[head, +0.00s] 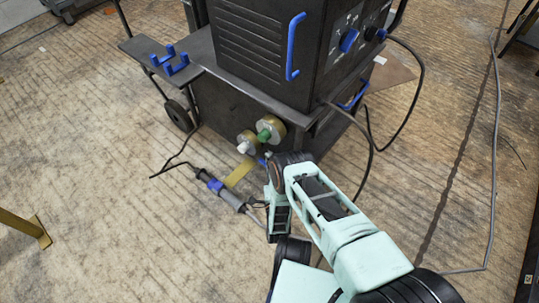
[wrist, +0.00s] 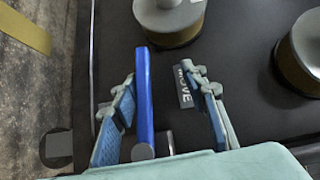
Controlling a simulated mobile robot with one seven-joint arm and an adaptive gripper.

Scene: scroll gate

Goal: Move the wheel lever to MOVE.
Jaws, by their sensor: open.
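The blue wheel lever (wrist: 144,95) is a long bar standing between my gripper's fingers in the wrist view. My gripper (wrist: 160,76) is open around it, with the left finger close to the bar and a wider gap on the right. I see no clear contact. The MOVE label (wrist: 183,88) is on the dark panel right of the lever, partly hidden by the right finger. In the head view a small blue bit (head: 262,161), probably the lever, shows beside my wrist at the cart's lower front; my fingers are mostly hidden there.
A dark cart (head: 225,105) carries a machine with a blue handle (head: 293,47). Round fittings (head: 268,129) protrude just above the lever. A torch-like tool (head: 222,191) lies on the floor to the left. Cables run along the right. The floor at left is mostly clear.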

